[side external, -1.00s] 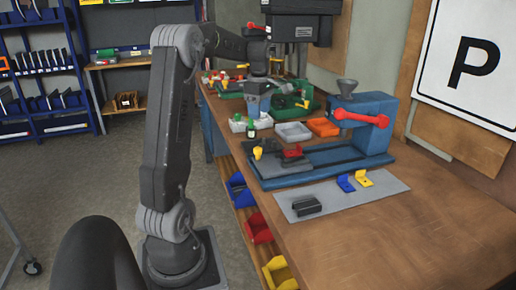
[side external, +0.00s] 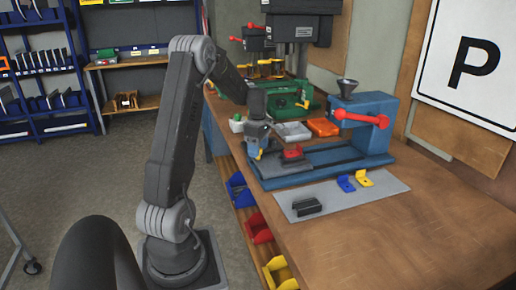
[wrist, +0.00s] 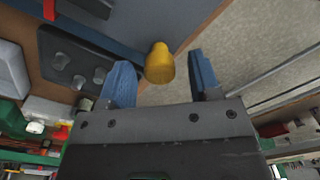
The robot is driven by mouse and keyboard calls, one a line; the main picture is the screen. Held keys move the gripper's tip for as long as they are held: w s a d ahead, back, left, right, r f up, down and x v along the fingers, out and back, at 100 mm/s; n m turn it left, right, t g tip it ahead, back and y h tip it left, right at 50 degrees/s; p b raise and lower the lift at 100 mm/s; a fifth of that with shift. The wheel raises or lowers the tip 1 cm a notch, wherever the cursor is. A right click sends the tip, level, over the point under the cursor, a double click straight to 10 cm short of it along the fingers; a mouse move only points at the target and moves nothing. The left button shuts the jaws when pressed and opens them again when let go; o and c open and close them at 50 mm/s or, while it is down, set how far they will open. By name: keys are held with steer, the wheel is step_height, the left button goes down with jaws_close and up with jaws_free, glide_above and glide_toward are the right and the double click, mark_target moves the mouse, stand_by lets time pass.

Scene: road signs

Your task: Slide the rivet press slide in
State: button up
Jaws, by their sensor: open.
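The blue rivet press (side external: 375,122) stands on the bench with its red lever, and its long blue base (side external: 285,182) runs to the left. The dark slide (side external: 283,164) sits at the left end of the base, out from under the press head, with a red piece (side external: 292,152) on it. My gripper (side external: 256,152) is over the slide's left end. In the wrist view its blue fingers (wrist: 162,78) are open, with the slide's yellow knob (wrist: 159,62) between or just beyond their tips. I cannot tell whether they touch it.
A grey mat (side external: 330,197) in front of the press holds a black block (side external: 307,206), a blue bracket (side external: 346,183) and a yellow bracket (side external: 364,178). Grey (side external: 292,131) and orange (side external: 322,127) bins stand behind the base. The right front bench is clear.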

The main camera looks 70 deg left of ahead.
steer(key=shift+f, duration=0.15)
steer(key=shift+c, duration=0.4)
jaws_close()
